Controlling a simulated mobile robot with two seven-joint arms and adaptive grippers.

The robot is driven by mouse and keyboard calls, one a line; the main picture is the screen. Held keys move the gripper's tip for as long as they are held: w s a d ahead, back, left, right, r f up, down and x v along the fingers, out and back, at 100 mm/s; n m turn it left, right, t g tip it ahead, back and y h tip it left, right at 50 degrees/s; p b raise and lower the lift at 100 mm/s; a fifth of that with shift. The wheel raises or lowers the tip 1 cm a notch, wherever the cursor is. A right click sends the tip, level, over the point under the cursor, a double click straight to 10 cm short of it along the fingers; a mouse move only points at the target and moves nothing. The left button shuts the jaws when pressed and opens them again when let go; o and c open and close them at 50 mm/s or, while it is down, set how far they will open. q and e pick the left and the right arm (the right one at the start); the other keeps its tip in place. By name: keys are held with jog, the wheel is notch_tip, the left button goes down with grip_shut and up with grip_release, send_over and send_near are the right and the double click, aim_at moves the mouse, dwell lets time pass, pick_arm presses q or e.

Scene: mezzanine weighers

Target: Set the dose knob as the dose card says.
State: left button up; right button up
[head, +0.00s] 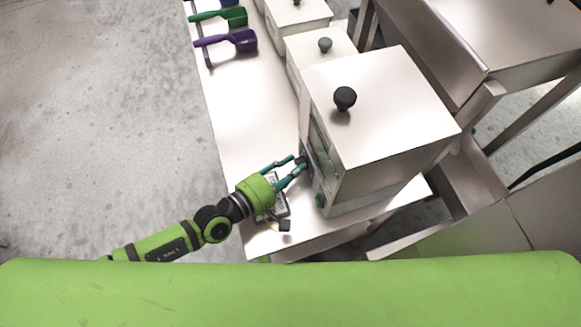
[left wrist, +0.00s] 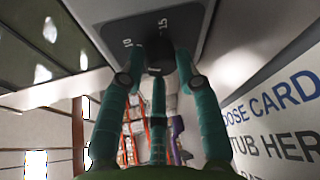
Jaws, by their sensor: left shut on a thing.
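The dose knob (left wrist: 160,56) is a dark round knob on a grey panel (left wrist: 120,12) marked 10 and 15 in the left wrist view. In the head view the panel is on the left face of the nearest steel weigher (head: 395,110). My left gripper (head: 299,164) reaches in from the left. In the left wrist view its teal fingers (left wrist: 160,72) are shut on the knob, hiding part of it and its pointer. My right gripper is not in view.
A green button (head: 319,201) sits low on the weigher, close to my gripper. More weighers (head: 310,48) stand behind.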

pick_arm(q)
jog(key=shift+s+f, duration=0.15)
jog(key=shift+f, duration=0.15)
jog(key=o, duration=1.1)
jog(key=shift+r, duration=0.1)
jog(key=shift+r, duration=0.1)
jog(key=v, duration=1.1)
jog(key=shift+s+a, duration=0.25)
jog(key=shift+a, duration=0.1)
